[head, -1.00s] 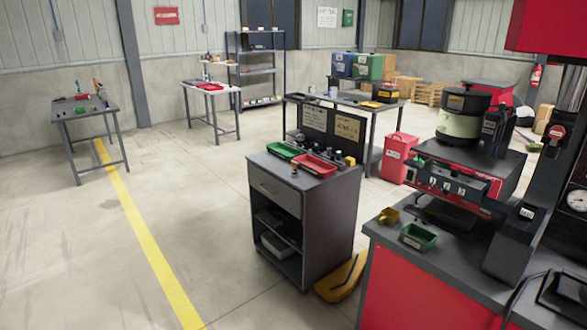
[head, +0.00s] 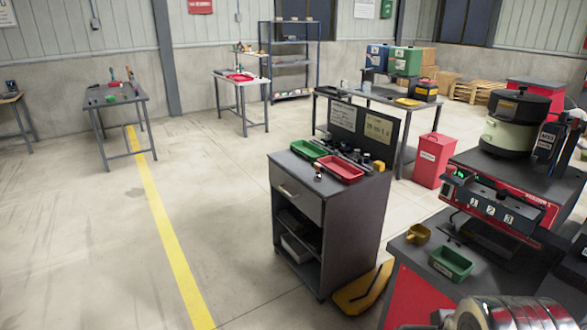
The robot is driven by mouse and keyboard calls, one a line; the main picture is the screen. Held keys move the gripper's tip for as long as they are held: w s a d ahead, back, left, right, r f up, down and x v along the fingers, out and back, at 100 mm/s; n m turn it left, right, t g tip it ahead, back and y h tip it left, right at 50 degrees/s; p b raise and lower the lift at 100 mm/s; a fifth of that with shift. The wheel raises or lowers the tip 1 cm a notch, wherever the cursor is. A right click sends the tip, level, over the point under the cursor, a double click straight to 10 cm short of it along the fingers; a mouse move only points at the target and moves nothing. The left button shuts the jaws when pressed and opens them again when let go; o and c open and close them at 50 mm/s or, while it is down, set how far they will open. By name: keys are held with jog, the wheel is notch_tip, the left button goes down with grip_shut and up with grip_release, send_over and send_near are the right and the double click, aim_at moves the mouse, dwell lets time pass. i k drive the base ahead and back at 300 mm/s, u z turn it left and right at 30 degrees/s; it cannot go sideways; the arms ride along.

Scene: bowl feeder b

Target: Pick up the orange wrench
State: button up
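I cannot make out an orange wrench for certain in the head view. Small tools, one with a reddish upright handle, stand or lie on the grey table (head: 118,98) at the left, too small to tell apart. My gripper's fingers do not show. A rounded silver-grey part, perhaps of my own arm, shows at the bottom right edge.
A dark cabinet (head: 297,196) with a green tray (head: 308,149) and a red tray (head: 340,168) stands in the middle. A red-fronted bench (head: 413,303) with a bowl feeder (head: 515,120) stands at right. Floor around the yellow line (head: 165,225) is clear.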

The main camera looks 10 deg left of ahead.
aim_at(317, 178)
jog(key=u, duration=0.45)
jog(key=i, duration=0.7)
jog(key=u, duration=0.55)
jog(key=i, duration=2.75)
jog(key=z, duration=0.45)
